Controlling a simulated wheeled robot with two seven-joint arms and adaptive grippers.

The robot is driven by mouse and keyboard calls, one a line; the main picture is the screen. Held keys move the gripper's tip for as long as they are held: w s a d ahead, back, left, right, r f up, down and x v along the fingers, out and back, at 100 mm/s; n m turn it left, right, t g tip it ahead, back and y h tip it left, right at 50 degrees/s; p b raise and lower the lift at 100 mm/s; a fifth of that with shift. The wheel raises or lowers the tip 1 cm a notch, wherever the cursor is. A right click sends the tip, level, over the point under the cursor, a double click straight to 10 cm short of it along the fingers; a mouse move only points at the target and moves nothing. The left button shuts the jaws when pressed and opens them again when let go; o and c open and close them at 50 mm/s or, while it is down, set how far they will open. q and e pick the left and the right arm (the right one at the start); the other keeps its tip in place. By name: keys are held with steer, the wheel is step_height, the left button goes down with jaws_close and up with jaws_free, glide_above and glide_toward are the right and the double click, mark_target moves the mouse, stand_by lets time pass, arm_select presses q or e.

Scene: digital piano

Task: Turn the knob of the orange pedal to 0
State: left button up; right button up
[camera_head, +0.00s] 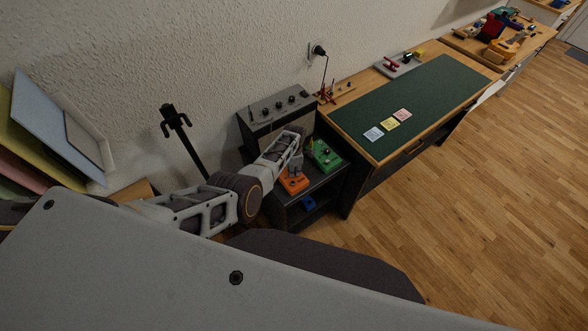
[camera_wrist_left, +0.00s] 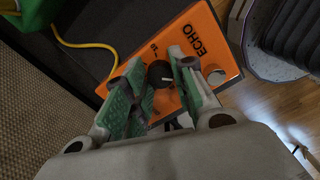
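The orange pedal (camera_head: 292,185), marked ECHO in the left wrist view (camera_wrist_left: 205,40), sits on a dark low stand. Its round black knob (camera_wrist_left: 160,74) has a light pointer mark. My left gripper (camera_wrist_left: 156,62) points down over the pedal, with its green-padded fingers apart on either side of the knob. A gap seems to show beside the knob; I cannot tell whether a pad touches it. In the head view my left gripper (camera_head: 295,166) hides part of the pedal. My right gripper is not in view.
A green pedal (camera_head: 324,155) stands close behind the orange one. A yellow cable (camera_wrist_left: 85,45) runs beside the orange pedal in the wrist view. A grey amplifier (camera_head: 277,108) stands at the wall. A desk with a green mat (camera_head: 430,95) is to the right.

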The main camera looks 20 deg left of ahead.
arm_select(q)
steer(key=o, duration=0.4)
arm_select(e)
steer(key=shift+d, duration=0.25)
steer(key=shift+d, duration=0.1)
arm_select(q)
steer(key=shift+r, duration=0.15)
steer(key=shift+r, duration=5.85)
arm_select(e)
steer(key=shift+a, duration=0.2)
